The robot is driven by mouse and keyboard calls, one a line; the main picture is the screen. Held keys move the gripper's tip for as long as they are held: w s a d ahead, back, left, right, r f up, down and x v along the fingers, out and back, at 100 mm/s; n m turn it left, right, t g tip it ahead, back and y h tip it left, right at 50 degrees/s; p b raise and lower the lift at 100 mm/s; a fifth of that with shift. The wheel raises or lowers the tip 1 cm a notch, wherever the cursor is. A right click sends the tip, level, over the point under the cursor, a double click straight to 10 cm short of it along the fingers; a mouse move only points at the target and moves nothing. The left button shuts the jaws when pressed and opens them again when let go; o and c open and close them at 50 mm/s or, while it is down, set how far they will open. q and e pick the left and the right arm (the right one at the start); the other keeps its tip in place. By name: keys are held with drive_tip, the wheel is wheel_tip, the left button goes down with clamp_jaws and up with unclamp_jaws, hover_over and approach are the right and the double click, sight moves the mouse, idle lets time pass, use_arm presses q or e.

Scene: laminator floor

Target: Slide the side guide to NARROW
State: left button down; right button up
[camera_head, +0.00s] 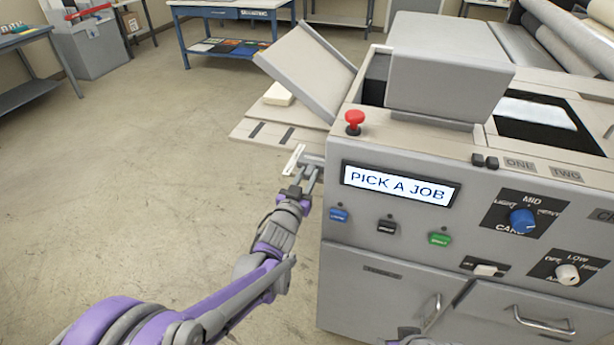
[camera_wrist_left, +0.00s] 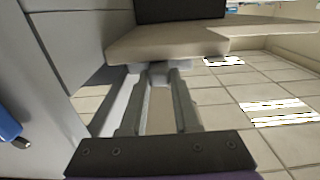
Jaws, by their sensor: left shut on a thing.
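The laminator's feed table (camera_head: 250,131) juts out from the left side of the machine, with dark slots or marks on its top. A pale bar (camera_head: 293,160), which looks like the side guide, is at the table's front edge. My left gripper (camera_head: 311,163) is at this edge, close to the machine's front left corner, and shut on a small part there. In the left wrist view the fingers (camera_wrist_left: 158,75) meet at a small grey piece under the beige ledge (camera_wrist_left: 165,40). The fingers hide most of the held piece. I cannot read a NARROW mark.
The machine's front panel (camera_head: 400,225) stands right beside my left arm, with a display (camera_head: 400,184) reading PICK A JOB, buttons and knobs. A red stop button (camera_head: 354,121) sits above. A tilted grey panel (camera_head: 307,70) rises over the table. The floor to the left is clear.

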sight(312, 166)
use_arm(q)
drive_tip(key=x, duration=0.4)
drive_tip(key=shift+w, duration=0.2)
drive_tip(key=shift+s, duration=0.1)
drive_tip(key=c, duration=1.1)
unclamp_jaws()
drive_tip(key=o, duration=0.5)
drive_tip(key=shift+c, duration=0.2)
drive_tip(key=b+v, duration=0.1)
drive_tip(key=v, duration=0.9)
drive_tip(key=shift+s, duration=0.3)
